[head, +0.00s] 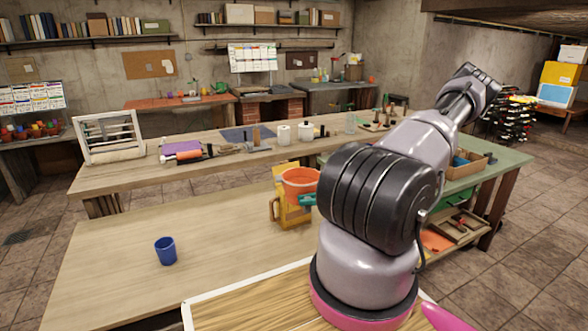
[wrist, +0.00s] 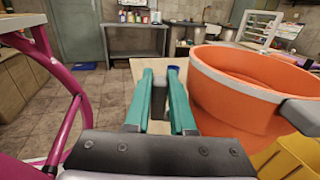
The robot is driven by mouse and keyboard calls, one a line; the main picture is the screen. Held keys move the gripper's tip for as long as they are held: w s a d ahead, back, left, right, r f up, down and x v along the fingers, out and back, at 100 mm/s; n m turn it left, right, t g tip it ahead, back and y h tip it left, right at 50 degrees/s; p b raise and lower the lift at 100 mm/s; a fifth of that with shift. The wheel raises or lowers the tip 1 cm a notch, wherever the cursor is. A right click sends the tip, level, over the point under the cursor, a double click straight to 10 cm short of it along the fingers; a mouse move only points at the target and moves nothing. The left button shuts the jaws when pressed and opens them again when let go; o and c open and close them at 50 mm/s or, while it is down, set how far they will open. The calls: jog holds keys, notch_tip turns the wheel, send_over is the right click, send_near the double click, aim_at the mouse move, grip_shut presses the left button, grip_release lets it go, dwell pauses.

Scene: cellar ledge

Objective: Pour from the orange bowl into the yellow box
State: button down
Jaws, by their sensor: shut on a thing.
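The orange bowl (head: 300,186) is at the middle of the head view, above the yellow box (head: 293,213) on the near wooden table. The bowl looks nearly upright, and its inside is mostly hidden. In the wrist view the bowl (wrist: 232,98) fills the right side, with a pale rim and a dark grey handle. The yellow box (wrist: 291,158) shows below it at lower right. My gripper (wrist: 161,95), with teal fingers, is beside the bowl and shut on it; the exact grip point is hard to see. In the head view the gripper (head: 308,200) is partly hidden by my arm.
A blue cup (head: 165,251) stands on the left of the near table, with clear tabletop around it. A green bench (head: 510,160) stands at right.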

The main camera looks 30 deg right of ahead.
jog(key=shift+f, duration=0.15)
notch_tip(320, 180, up, 7)
jog(key=shift+r, duration=0.1)
dwell(0.6)
jog(key=w+a+m+t+h, duration=0.1)
jog(key=w+a+t, duration=0.1)
jog(key=w+a, duration=0.3)
jog(key=w+a+m+t+h, duration=0.1)
jog(key=w+a, duration=0.4)
jog(key=w, duration=0.7)
jog(key=m+t, duration=0.1)
jog(key=t, duration=0.1)
jog(key=shift+f+m+t+h, duration=0.3)
jog(key=shift+h, duration=0.1)
jog(key=shift+w, duration=0.1)
